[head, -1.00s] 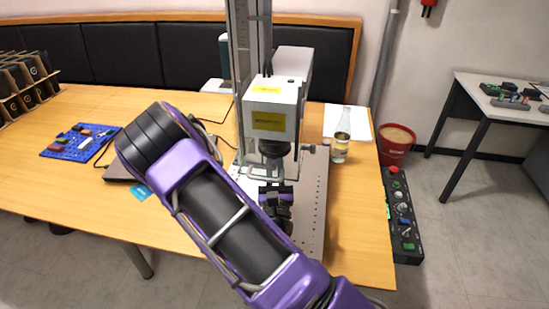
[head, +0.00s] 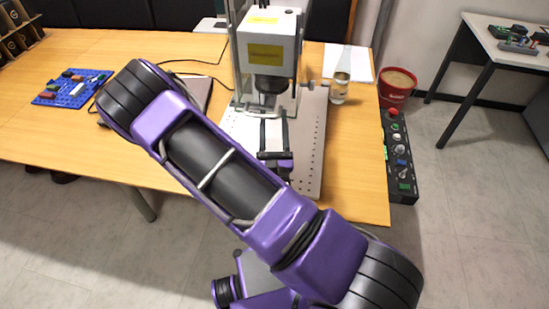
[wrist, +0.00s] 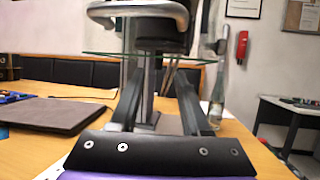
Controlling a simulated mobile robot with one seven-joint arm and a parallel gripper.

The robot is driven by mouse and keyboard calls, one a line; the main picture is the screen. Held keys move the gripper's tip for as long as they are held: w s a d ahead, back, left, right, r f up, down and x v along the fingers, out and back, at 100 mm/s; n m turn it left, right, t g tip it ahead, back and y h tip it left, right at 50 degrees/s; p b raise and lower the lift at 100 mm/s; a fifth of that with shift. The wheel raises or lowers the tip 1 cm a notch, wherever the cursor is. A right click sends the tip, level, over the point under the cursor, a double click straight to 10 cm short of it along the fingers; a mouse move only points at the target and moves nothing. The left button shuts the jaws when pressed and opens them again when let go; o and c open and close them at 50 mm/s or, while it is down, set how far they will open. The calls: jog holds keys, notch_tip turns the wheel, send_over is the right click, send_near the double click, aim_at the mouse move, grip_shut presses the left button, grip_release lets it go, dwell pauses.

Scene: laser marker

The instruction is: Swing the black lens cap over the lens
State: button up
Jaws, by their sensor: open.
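The white laser marker head (head: 266,48) stands on the work table, with its dark lens housing (head: 268,85) pointing down. In the wrist view the black lens part (wrist: 160,36) is at top centre, behind a curved metal bar (wrist: 140,9) and a clear plate (wrist: 105,54). I cannot tell the black lens cap apart from the black housing. My gripper (head: 273,121) is below and in front of the lens. Its two fingers are spread and nothing shows between them; they also show in the wrist view (wrist: 157,82), lower than the lens.
The perforated base plate (head: 312,125) lies under the marker. A glass bottle (head: 339,88) stands to its right. A laptop (head: 196,92) and a blue board (head: 72,92) lie to the left. A red bucket (head: 396,87) and a control box (head: 401,165) are beyond the table's right edge.

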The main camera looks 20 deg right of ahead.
jog(key=p+v, duration=0.1)
jog(key=v, duration=0.9)
jog(key=shift+s+f, duration=0.15)
jog(key=shift+s, duration=0.2)
jog(key=shift+a, duration=0.1)
